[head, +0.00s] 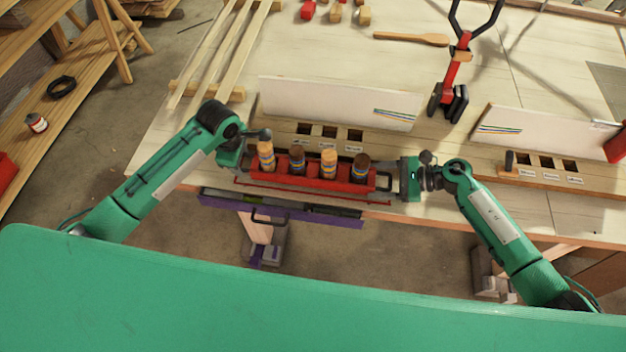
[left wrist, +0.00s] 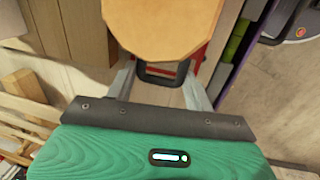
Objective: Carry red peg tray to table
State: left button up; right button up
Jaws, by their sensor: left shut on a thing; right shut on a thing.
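The red peg tray (head: 312,179) is held level between my two grippers at the front edge of the wooden table (head: 160,140). It carries a row of several upright wooden pegs, some light and some dark, with striped bands. My left gripper (head: 246,157) is shut on the tray's left end. In the left wrist view, its fingers (left wrist: 165,88) close on a dark handle, with a round peg top (left wrist: 160,25) just beyond. My right gripper (head: 398,181) is shut on the tray's right end. I cannot tell whether the tray touches the table.
Behind the tray stand a white board (head: 335,100) and a block with square holes (head: 330,134). A second board (head: 540,130) stands to the right. Laths (head: 225,50) lie at left.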

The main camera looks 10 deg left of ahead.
pick_arm(q)
jog(key=shift+f+b, duration=0.35)
jog(key=shift+f, duration=0.2)
pick_arm(e)
jog(key=shift+f, duration=0.5)
pick_arm(q)
jog(key=o, duration=1.2)
jog(key=shift+r, duration=0.2)
pick_arm(e)
jog(key=o, duration=1.2)
jog(key=shift+r, duration=0.15)
jog(key=shift+o, duration=0.2)
pick_arm(q)
jog(key=shift+r, duration=0.1)
pick_arm(e)
jog(key=shift+d, duration=0.15)
pick_arm(q)
jog(key=r, duration=0.4)
jog(key=s+r, duration=0.1)
jog(key=r, duration=0.2)
jog(key=s+r, duration=0.1)
jog(key=r, duration=0.3)
jog(key=shift+r, duration=0.3)
pick_arm(e)
jog(key=v, duration=1.1)
jog(key=shift+d+r, duration=0.2)
jog(key=shift+d, duration=0.1)
